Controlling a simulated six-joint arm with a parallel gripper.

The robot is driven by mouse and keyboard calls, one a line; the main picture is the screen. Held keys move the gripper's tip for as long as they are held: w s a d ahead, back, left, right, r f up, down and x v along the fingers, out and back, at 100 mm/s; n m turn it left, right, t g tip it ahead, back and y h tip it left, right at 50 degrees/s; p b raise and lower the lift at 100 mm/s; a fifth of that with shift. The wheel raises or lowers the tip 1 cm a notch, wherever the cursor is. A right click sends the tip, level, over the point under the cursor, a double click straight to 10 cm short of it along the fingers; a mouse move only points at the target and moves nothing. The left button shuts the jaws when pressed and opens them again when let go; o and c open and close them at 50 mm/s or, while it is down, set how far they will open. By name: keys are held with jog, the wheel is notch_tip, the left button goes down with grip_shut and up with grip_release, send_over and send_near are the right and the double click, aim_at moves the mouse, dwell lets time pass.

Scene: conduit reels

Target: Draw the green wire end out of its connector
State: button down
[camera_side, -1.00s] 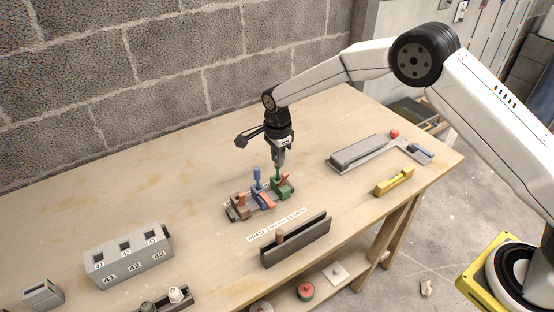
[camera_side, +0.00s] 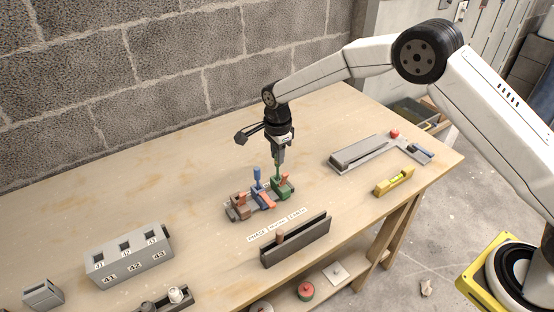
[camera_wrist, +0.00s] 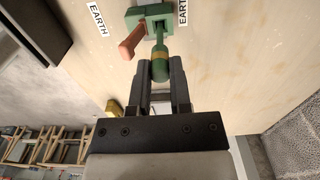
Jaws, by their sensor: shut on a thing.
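The green connector (camera_side: 281,189) stands at the right end of a row of three on the workbench, with an orange lever on it. In the wrist view the green connector (camera_wrist: 152,18) is at the top, beside EARTH labels, its orange lever (camera_wrist: 132,40) slanting out to the left. The green wire end (camera_wrist: 159,62) has a yellow band and a thin part running to the connector. My gripper (camera_wrist: 160,78) is shut on the thick part of the green wire end. In the side view my gripper (camera_side: 279,158) is upright above the green connector. Whether the tip is still inside is hard to tell.
A blue connector (camera_side: 262,197) with a blue wire end and a brown connector (camera_side: 238,208) stand close left. A dark grey channel (camera_side: 296,240) with a brown peg lies in front. A yellow level (camera_side: 394,181) and a grey tray (camera_side: 365,151) are right.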

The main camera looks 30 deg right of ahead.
jog(key=shift+r, duration=0.2)
jog(key=shift+r, duration=3.4)
